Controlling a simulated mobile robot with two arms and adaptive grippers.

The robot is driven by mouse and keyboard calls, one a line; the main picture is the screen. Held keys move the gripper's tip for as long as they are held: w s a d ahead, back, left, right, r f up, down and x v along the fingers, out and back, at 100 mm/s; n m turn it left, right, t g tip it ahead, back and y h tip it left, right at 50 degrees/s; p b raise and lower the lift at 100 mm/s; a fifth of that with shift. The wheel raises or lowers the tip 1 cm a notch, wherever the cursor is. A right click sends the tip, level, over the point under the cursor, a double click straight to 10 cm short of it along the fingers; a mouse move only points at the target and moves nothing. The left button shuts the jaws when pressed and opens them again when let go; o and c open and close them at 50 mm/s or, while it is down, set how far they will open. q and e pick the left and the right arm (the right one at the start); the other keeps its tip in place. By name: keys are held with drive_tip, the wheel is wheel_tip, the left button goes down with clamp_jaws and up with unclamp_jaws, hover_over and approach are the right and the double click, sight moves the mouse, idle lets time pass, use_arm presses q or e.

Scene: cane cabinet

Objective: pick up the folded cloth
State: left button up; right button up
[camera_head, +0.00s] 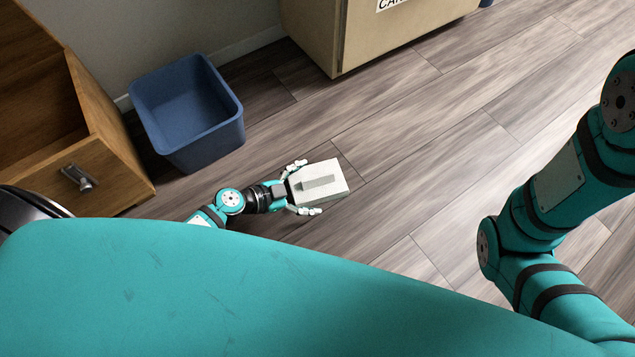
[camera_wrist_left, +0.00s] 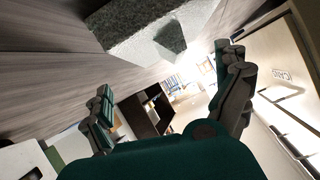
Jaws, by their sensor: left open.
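A pale, block-shaped thing, apparently the folded cloth (camera_head: 339,181), shows above the floor in the middle of the head view. A narrow grey strip (camera_head: 318,183) is on its upper face. In the left wrist view the speckled pale block (camera_wrist_left: 130,32) is at the top, with a darker grey piece (camera_wrist_left: 170,40) on it. My left gripper (camera_head: 307,188) is open, its fingers spread on either side of the pale block's near end. Both fingers also show in the left wrist view (camera_wrist_left: 168,95), apart. I cannot tell whether they touch it. My right gripper is out of view.
A blue bin (camera_head: 190,115) stands left of the left gripper, by the wall. An open wooden drawer (camera_head: 85,150) is at the far left. A beige cabinet (camera_head: 385,35) with a label stands at the back. Wood floor right of the pale block is clear.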

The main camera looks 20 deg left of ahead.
sight(330, 183)
use_arm(q)
drive_tip(key=b+x, duration=0.1)
drive_tip(key=x, duration=0.4)
drive_tip(key=shift+a+f, duration=0.1)
drive_tip(key=shift+a, duration=0.15)
drive_tip(key=c, duration=1.3)
drive_tip(key=shift+c, duration=0.2)
